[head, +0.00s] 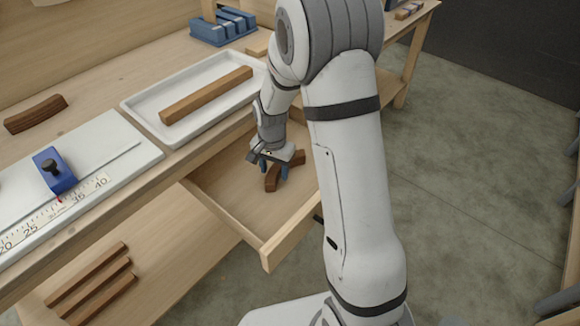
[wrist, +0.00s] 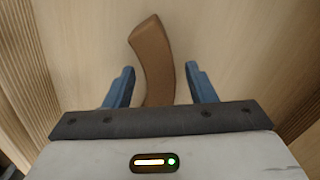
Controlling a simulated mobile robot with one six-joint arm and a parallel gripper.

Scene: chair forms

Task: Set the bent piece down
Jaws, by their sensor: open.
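A bent brown wooden piece (head: 272,180) lies in the open drawer (head: 222,188) below the bench top. In the wrist view the bent piece (wrist: 153,62) curves between the two blue fingers, with a gap on each side. My gripper (head: 275,170) is open and reaches down into the drawer around the piece. In the wrist view my gripper (wrist: 160,84) shows its fingertips apart, neither touching the piece. Part of the piece is hidden behind the gripper body.
A white tray (head: 135,102) holding a straight wooden bar (head: 205,95) stands on the bench behind the drawer. Another curved piece (head: 36,113) lies at left, near a measuring board (head: 105,130) with a blue stop (head: 54,170). Several wooden strips (head: 92,283) lie on the lower shelf.

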